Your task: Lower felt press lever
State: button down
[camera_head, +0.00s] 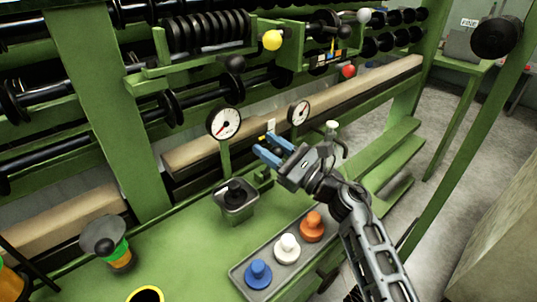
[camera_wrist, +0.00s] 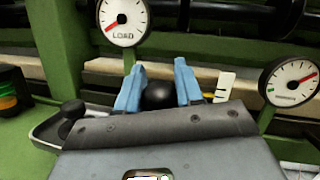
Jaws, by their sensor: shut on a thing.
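A black ball knob (camera_wrist: 158,95) sits between the two blue fingertips of my gripper (camera_wrist: 157,88) in the wrist view. It looks like the end of the felt press lever. The fingers close on it from both sides. In the head view my gripper (camera_head: 273,151) reaches over the green bench between two dial gauges. The knob is hidden by the fingers there, and I cannot make out the lever's shaft. A small white marked scale (camera_wrist: 225,85) with a yellow part stands just right of the fingers in the wrist view.
The LOAD gauge (camera_wrist: 122,20) is left of the fingers and another gauge (camera_wrist: 291,82) is right. A black-knobbed box (camera_head: 236,202) and a tray (camera_head: 240,276) with blue, white and orange knobs stand nearby. Yellow (camera_head: 272,40) and red (camera_head: 348,71) knobs are above.

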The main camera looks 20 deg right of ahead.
jog(key=c, duration=0.8)
grip_release()
jog(key=shift+o, duration=0.2)
jog(key=shift+s, duration=0.1)
jog(key=v, duration=0.7)
jog(key=shift+s+d+f+b, duration=0.15)
jog(key=shift+s+b, duration=0.1)
jog(key=shift+b, duration=0.2)
